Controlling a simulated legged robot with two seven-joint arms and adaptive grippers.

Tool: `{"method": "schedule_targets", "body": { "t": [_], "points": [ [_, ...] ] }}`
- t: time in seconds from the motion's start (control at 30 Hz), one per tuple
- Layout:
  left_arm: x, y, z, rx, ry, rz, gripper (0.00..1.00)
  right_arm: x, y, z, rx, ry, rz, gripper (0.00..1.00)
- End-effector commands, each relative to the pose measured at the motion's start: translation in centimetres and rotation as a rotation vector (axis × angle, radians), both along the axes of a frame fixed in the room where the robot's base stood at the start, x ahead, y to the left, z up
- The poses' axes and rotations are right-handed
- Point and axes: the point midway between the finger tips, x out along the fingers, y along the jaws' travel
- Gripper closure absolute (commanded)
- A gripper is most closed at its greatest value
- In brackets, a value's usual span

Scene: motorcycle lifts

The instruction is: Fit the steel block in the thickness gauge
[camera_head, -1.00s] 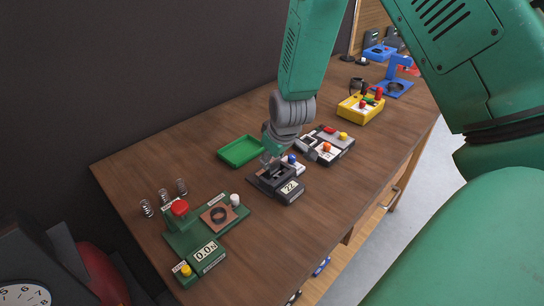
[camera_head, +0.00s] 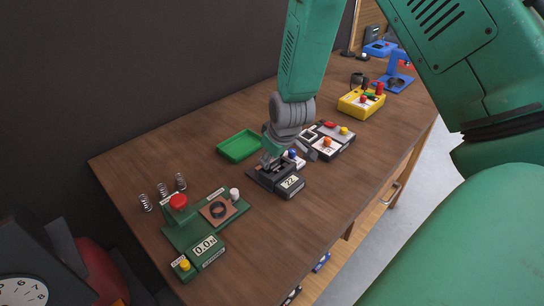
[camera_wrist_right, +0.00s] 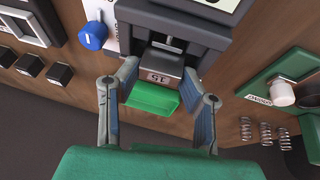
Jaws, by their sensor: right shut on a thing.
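The thickness gauge (camera_head: 264,181) is a dark box on the wooden bench with a pale display reading 22. In the right wrist view the gauge (camera_wrist_right: 175,22) fills the top middle, with a slot facing me. The steel block (camera_wrist_right: 157,66), a grey block marked 15, sits at the mouth of that slot. My right gripper (camera_head: 267,163) is over the gauge. In the wrist view the right gripper's fingertips (camera_wrist_right: 160,72) are at both sides of the block, shut on it. How deep the block sits is unclear. My left gripper is not in view.
A green tray (camera_head: 240,147) lies behind the gauge. A green tester (camera_head: 195,225) with a red knob and several springs (camera_head: 163,191) stand to the left. A grey panel with knobs (camera_head: 333,140) and a yellow box (camera_head: 362,103) are to the right. The bench front is clear.

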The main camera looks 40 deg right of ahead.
Motion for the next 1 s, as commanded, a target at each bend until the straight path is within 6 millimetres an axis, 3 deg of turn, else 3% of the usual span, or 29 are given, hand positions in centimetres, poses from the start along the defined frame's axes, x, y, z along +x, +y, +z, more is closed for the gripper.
{"method": "schedule_targets", "body": {
  "t": [0.2, 0.23, 0.27, 0.3, 0.5, 0.57, 1.0],
  "points": [
    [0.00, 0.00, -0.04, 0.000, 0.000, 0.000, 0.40, 0.05, -0.01, -0.06, 0.000, -0.002, 0.000, 1.00],
    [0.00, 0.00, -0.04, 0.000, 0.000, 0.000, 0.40, 0.05, 0.00, -0.05, 0.000, -0.002, 0.000, 0.55],
    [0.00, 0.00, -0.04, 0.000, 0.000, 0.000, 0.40, 0.04, 0.00, -0.05, 0.000, -0.002, 0.000, 0.44],
    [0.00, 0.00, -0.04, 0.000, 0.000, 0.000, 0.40, 0.04, 0.00, -0.05, 0.000, -0.002, 0.000, 0.41],
    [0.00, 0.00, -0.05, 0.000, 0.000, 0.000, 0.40, 0.05, -0.01, -0.07, 0.000, -0.001, 0.000, 0.41],
    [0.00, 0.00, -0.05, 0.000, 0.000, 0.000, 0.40, 0.01, 0.00, -0.11, 0.000, 0.000, 0.000, 0.24],
    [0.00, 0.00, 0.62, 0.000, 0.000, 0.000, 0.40, 0.03, 0.00, 0.63, 0.000, -0.001, 0.000, 0.24]
  ]
}}
